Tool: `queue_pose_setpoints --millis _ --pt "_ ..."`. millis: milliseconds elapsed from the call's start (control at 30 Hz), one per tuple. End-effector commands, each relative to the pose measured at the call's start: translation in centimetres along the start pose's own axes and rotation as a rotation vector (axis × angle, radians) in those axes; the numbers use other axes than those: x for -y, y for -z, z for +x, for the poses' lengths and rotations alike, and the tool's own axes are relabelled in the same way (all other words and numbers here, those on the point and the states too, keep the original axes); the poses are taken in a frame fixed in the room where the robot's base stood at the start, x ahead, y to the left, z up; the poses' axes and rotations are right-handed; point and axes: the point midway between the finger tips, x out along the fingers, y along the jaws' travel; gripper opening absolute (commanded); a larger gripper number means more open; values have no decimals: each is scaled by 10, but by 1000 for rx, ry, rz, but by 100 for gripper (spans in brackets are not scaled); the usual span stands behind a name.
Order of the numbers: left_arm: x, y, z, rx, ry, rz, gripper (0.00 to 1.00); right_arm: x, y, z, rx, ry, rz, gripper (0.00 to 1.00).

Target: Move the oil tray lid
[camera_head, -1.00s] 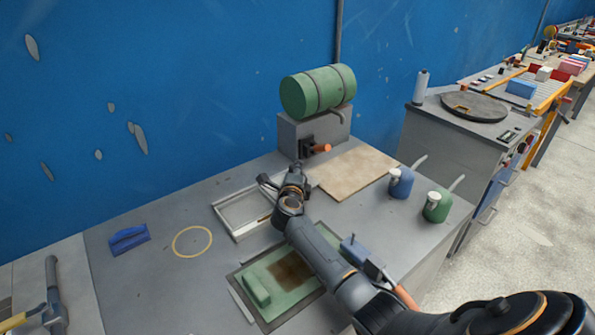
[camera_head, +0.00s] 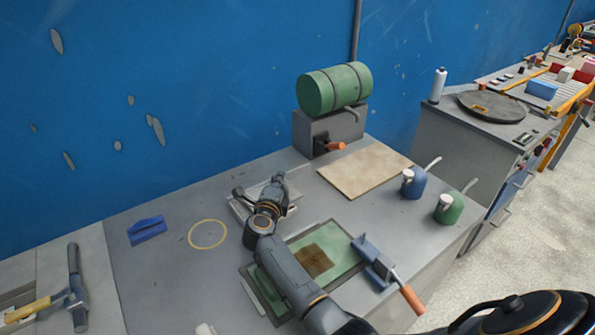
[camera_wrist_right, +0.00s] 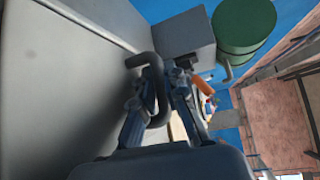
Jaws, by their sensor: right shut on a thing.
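A pale-rimmed flat tray (camera_head: 236,209) lies on the grey bench behind the green panel. My right gripper (camera_head: 262,196) is above it and hides most of it. In the right wrist view my right gripper (camera_wrist_right: 160,76) is shut on a dark bent handle (camera_wrist_right: 157,100), which looks like the lid's handle. The lid's plate cannot be told apart clearly from the grey surface there, and I cannot tell whether it touches the tray. The green panel (camera_head: 345,246) with a brown square patch lies in front, partly under my right arm. My left gripper is not in view.
A grey box (camera_head: 309,132) carrying a green drum (camera_head: 335,88) stands at the back. A tan board (camera_head: 366,167), a blue can (camera_head: 413,184) and a green can (camera_head: 446,209) are to the right. A blue tool (camera_head: 147,230) and yellow ring (camera_head: 208,234) are left, with bare bench around them.

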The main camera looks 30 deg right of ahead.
Motion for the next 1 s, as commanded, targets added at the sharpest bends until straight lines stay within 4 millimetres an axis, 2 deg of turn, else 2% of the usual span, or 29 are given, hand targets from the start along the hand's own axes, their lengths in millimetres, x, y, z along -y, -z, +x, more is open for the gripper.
queue_pose_setpoints --millis 100,233,667,700,767,1000 --pt "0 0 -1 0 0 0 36 -6 -15 -15 0 -4 1 0" --pt "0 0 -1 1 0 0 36 -9 -24 -25 -1 -3 0 0" --pt "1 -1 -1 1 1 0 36 -11 -30 -30 2 -4 0 0" --pt "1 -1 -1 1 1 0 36 -11 -30 -30 2 -4 0 14" --pt "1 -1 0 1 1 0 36 -11 -30 -30 2 -4 -1 22" --pt "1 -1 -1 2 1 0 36 -10 -30 -30 2 -2 0 22"
